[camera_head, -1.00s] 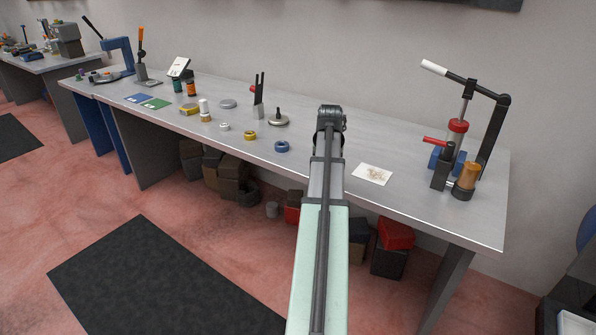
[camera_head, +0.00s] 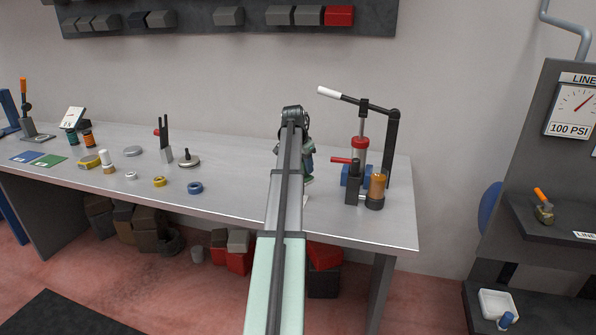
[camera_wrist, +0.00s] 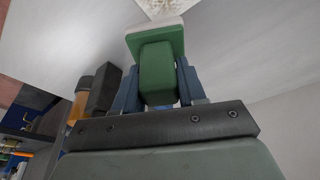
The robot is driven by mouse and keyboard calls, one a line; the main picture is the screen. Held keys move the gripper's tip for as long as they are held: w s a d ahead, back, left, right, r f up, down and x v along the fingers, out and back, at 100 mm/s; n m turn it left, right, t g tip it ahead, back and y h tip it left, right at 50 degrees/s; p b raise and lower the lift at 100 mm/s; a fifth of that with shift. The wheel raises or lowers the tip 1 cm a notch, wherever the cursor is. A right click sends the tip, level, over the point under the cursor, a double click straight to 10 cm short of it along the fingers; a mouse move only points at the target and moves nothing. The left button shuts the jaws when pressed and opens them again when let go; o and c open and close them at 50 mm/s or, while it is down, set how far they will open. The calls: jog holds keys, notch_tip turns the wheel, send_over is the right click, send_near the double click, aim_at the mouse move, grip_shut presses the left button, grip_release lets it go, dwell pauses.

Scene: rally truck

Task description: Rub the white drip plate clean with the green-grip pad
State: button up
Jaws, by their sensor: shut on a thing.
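My gripper (camera_wrist: 158,88) is shut on the green-grip pad (camera_wrist: 158,72), with a blue finger on each side of the green block. The pad's pale face points away from the wrist camera. The white drip plate (camera_wrist: 162,7) shows at the top edge of the wrist view, just beyond the pad, with faint brownish marks. I cannot tell whether pad and plate touch. In the head view my gripper (camera_head: 308,163) hangs over the bench at the arm's end, and my arm hides most of the plate; only a pale sliver (camera_head: 306,203) shows.
A lever press (camera_head: 360,150) with an amber cylinder (camera_head: 377,185) stands close to the right of my gripper. A blue ring (camera_head: 195,188), a yellow ring (camera_head: 159,182) and a round metal piece with a knob (camera_head: 189,160) lie to the left. The bench (camera_head: 235,185) between them and my arm is clear.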

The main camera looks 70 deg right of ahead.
jog(key=m, duration=0.3)
jog(key=shift+s+a+g, duration=0.2)
jog(key=shift+a+g, duration=0.2)
jog(key=shift+f+m+y, duration=0.2)
jog(key=shift+m+y, duration=0.1)
jog(key=shift+m, duration=0.1)
